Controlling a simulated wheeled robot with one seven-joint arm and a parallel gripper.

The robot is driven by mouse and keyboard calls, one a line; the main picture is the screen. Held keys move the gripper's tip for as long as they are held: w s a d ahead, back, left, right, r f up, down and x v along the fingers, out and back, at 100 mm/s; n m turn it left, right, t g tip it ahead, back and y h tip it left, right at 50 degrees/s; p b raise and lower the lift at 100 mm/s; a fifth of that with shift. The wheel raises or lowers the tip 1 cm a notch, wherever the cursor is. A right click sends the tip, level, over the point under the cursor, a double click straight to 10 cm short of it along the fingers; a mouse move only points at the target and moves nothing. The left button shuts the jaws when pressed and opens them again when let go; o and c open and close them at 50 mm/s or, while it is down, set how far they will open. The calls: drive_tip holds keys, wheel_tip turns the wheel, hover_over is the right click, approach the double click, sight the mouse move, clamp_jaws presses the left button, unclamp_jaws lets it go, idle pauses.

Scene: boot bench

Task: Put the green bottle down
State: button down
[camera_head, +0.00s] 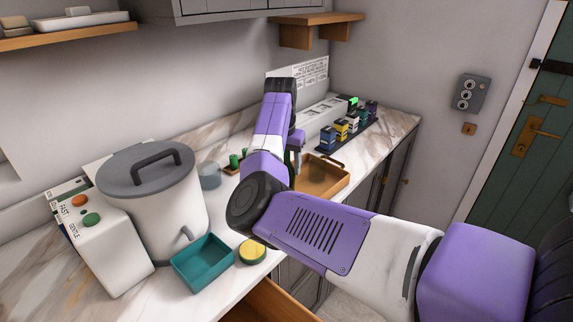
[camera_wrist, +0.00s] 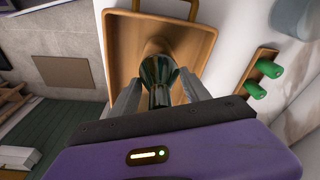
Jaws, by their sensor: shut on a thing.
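My gripper (camera_wrist: 160,90) is shut on the dark green bottle (camera_wrist: 158,70), which sits between the two grey fingers in the wrist view. The bottle is over the wooden tray (camera_wrist: 116,48), inside its rim as seen from the wrist. I cannot tell whether its base touches the tray floor. In the head view my gripper (camera_head: 296,152) is above the back left part of the tray (camera_head: 338,187), and my arm hides most of the bottle. Two smaller green cylinders (camera_wrist: 268,68) lie in the wrist view on a wooden rack (camera_wrist: 262,54), apart from the tray.
A teal bin (camera_head: 203,264), a yellow-topped round item (camera_head: 252,252) and a large lidded pot (camera_head: 160,210) stand left of the tray. A row of small boxes (camera_head: 341,130) stands behind it. An open drawer (camera_head: 268,302) juts out at the front.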

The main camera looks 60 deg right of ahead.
drive_tip(key=c, duration=0.5)
unclamp_jaws()
wheel_tip(320, 180, up, 12)
drive_tip(key=a+b, duration=0.1)
drive_tip(key=b, duration=0.1)
drive_tip(key=shift+a+b, duration=0.3)
drive_tip(key=shift+a, duration=0.05)
drive_tip(key=shift+s, duration=0.1)
